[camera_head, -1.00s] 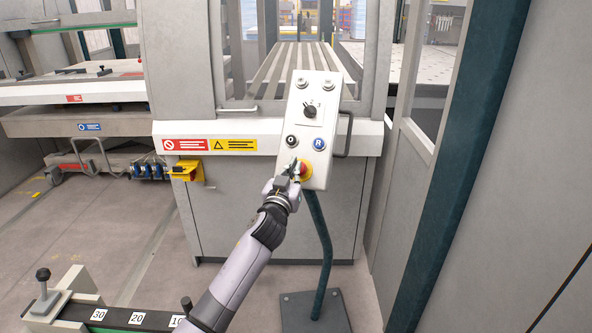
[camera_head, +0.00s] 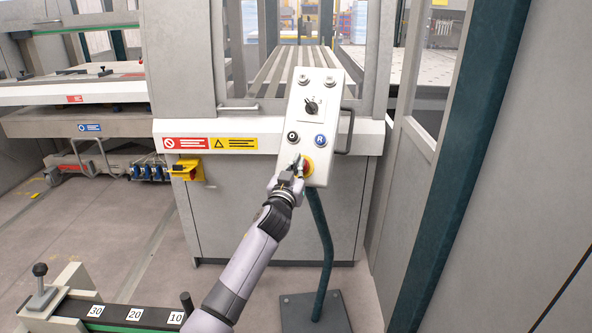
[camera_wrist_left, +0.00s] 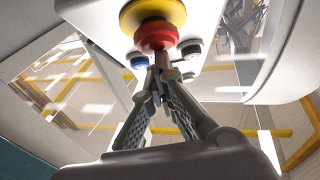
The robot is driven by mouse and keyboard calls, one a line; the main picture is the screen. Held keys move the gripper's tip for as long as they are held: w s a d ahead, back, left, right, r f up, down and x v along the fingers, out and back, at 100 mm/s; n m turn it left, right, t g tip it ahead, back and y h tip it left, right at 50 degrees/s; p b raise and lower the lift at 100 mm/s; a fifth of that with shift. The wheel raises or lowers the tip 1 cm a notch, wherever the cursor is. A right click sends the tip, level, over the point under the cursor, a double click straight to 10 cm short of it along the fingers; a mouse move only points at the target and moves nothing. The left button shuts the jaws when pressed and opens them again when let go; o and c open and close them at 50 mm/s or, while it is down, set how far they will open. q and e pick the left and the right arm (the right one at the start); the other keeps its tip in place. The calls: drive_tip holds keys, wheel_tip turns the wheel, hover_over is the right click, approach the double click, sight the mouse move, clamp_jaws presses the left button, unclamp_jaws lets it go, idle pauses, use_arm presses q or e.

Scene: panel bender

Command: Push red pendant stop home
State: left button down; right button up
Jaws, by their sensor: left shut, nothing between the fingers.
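The red pendant stop (camera_head: 308,166) is a red mushroom button on a yellow ring, low on the light grey pendant (camera_head: 314,122). In the left wrist view the red stop (camera_wrist_left: 156,36) faces my fingers, with its yellow ring (camera_wrist_left: 152,12) behind it. My left gripper (camera_head: 297,167) is shut and empty, at the left edge of the stop. In the left wrist view its fingertips (camera_wrist_left: 163,62) meet just below the red face; I cannot tell whether they touch it. The fingers partly cover the stop in the head view. My right gripper is not in view.
Above the stop, the pendant carries a black button (camera_head: 292,137), a blue R button (camera_head: 320,140) and a selector (camera_head: 311,106). Its green post (camera_head: 320,240) stands on a floor plate (camera_head: 315,312). The machine's front panel (camera_head: 250,215) is behind, and a dark green frame post (camera_head: 445,180) rises at right.

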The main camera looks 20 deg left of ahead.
use_arm(q)
drive_tip(key=s+f, duration=0.1)
drive_tip(key=s, duration=0.7)
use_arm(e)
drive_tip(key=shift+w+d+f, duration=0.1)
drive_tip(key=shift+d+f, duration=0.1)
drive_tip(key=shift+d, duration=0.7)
use_arm(q)
drive_tip(key=shift+f, duration=0.1)
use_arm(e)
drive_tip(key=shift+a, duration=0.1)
